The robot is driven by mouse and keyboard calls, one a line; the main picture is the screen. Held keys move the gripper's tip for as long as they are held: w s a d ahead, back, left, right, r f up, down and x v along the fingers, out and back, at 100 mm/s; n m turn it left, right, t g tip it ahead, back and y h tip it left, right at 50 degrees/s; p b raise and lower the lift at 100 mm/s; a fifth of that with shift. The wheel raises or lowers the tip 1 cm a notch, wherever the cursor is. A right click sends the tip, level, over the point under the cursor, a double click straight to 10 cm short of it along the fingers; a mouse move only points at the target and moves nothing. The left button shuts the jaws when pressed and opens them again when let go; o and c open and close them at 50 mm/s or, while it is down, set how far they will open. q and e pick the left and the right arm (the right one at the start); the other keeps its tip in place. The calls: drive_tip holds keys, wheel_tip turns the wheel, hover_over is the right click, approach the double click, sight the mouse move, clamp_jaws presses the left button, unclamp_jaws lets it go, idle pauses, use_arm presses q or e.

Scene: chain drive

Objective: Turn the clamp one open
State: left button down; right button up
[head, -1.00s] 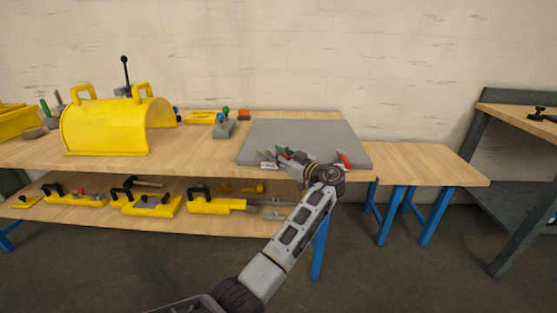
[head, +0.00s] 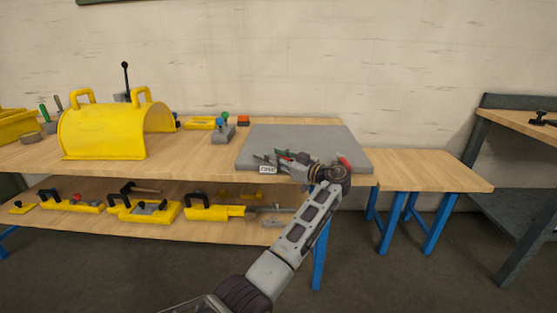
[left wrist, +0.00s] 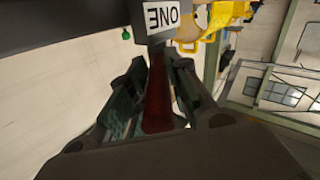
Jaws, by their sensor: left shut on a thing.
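Clamp one shows by its white label (head: 268,169), at the front left edge of the grey plate (head: 320,136). In the left wrist view the label (left wrist: 162,15) reads ONE, upside down or mirrored. Below it a dark red handle (left wrist: 157,95) runs between the fingers of my left gripper (left wrist: 155,110). My left gripper (head: 296,162) is shut on this handle, low over the plate's front edge. The gripper hides much of the clamp in the head view, so I cannot tell how far it is turned. My right gripper is not in view.
A red-handled part (head: 344,162) stands just right of my gripper. A yellow guard (head: 105,132) covers the bench at left. A grey block with coloured knobs (head: 223,133) stands left of the plate. The plate's back and the right bench (head: 430,170) are clear.

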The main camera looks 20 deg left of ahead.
use_arm(q)
drive_tip(key=c, duration=1.5)
unclamp_jaws()
drive_tip(key=shift+w+d+r, duration=0.1)
drive_tip(key=shift+w+r, duration=0.05)
drive_tip(key=shift+r, duration=0.15)
drive_tip(key=shift+c, duration=0.2)
drive_tip(key=shift+o, duration=1.1)
drive_tip(key=shift+f, duration=0.2)
drive_tip(key=v, duration=0.7)
drive_tip(key=shift+d, duration=0.2)
